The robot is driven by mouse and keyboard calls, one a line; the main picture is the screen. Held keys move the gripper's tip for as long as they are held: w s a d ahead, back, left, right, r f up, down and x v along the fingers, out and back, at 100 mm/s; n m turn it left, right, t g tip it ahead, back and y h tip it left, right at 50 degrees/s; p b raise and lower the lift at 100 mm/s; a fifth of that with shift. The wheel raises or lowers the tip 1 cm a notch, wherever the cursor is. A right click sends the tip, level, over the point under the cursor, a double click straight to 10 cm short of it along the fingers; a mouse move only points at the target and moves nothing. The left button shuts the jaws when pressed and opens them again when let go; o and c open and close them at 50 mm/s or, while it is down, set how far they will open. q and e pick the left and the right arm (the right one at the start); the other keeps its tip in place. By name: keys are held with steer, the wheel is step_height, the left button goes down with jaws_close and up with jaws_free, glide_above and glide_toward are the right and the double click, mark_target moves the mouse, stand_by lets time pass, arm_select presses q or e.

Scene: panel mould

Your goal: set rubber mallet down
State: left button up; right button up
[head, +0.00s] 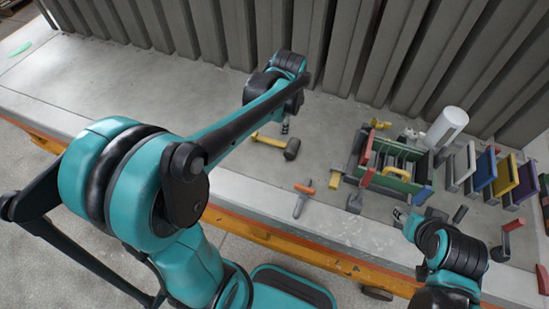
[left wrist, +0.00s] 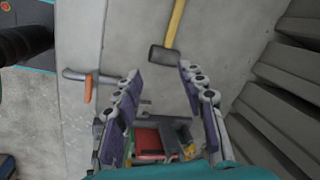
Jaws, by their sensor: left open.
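The rubber mallet, with a yellow handle and a black head (head: 292,149), lies on the grey concrete surface. In the left wrist view its black head (left wrist: 163,54) and yellow handle (left wrist: 175,20) lie beyond the fingertips. My left gripper (head: 285,127) is just above the mallet in the head view, largely hidden by its own arm. In the left wrist view its two fingers (left wrist: 158,76) are spread wide with nothing between them. My right gripper (head: 401,216) is low at the right, small and partly hidden by its wrist, so its jaws are unclear.
An orange-handled tool (head: 304,198) lies near the front edge, right of the mallet. A tool crate (head: 390,182) and a white cylinder (head: 447,128) stand further right, beside coloured panels (head: 503,178). Grey ribbed panels (head: 345,45) line the back. The surface left of the mallet is clear.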

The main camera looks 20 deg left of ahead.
arm_select(q)
steer(key=s+d+r+n+t, duration=0.1)
steer(key=s+d+n+t, duration=0.1)
steer(key=s+n, duration=0.3)
steer(key=s+d+r+n+t+h, duration=0.1)
steer(key=s+d+n+t, duration=0.1)
steer(key=s+n, duration=0.4)
steer(key=s+t, duration=0.1)
steer(key=s, duration=0.4)
steer(key=shift+d+n, duration=0.25)
steer(key=shift+n, duration=0.05)
steer(key=shift+s, duration=0.1)
step_height(320, 180, down, 5)
steer(key=b, duration=0.5)
